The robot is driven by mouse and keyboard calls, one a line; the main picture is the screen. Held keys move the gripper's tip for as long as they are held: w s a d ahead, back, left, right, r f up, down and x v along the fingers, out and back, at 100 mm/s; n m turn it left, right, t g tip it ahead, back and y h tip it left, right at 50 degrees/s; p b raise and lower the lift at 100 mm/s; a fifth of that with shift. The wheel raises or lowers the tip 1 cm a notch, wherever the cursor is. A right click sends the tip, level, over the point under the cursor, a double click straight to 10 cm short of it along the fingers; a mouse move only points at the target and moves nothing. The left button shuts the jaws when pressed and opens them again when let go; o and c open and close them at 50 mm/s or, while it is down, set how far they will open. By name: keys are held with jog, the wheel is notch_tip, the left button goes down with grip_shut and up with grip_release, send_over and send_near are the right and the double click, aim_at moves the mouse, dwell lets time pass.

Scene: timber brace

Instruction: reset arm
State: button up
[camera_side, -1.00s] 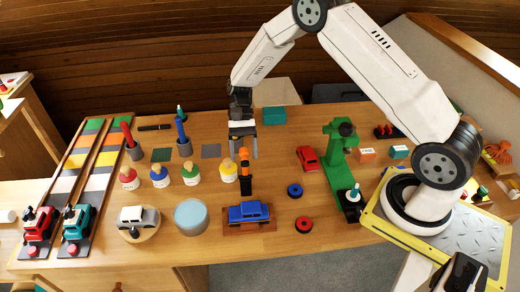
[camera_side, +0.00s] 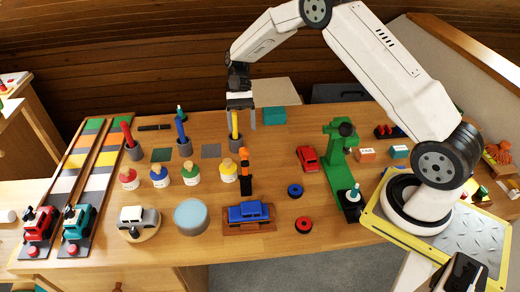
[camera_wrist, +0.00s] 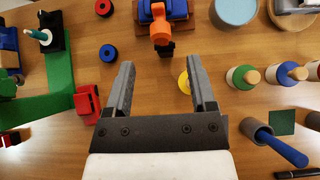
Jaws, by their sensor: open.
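My gripper (camera_side: 240,106) hangs above the back middle of the table, with its two fingers apart and nothing between them. Just below it, a yellow peg (camera_side: 235,125) stands upright in a grey cup (camera_side: 236,143). In the wrist view my gripper (camera_wrist: 160,64) shows both fingers spread over bare wood. A yellow round-based piece (camera_wrist: 184,83) is partly hidden by the right finger there. The yellow peg is not visible in the wrist view.
A blue peg (camera_side: 181,130) and a red peg (camera_side: 127,135) stand in grey cups to the left. Several figures (camera_side: 190,174) stand in a row in front. A green stand (camera_side: 338,155) and red car (camera_side: 308,158) are to the right.

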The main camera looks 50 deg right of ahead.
jog(key=s+r+n+t+h, duration=0.2)
jog(key=s+n+t+h, duration=0.1)
jog(key=s, duration=0.5)
jog(key=s+a+r+n+t+h, duration=0.1)
jog(key=s+r+n+t+h, duration=0.1)
jog(key=s+n+t, duration=0.4)
jog(key=shift+s+h, duration=0.8)
jog(key=shift+s, duration=0.75)
jog(key=shift+a, duration=0.1)
dwell(0.4)
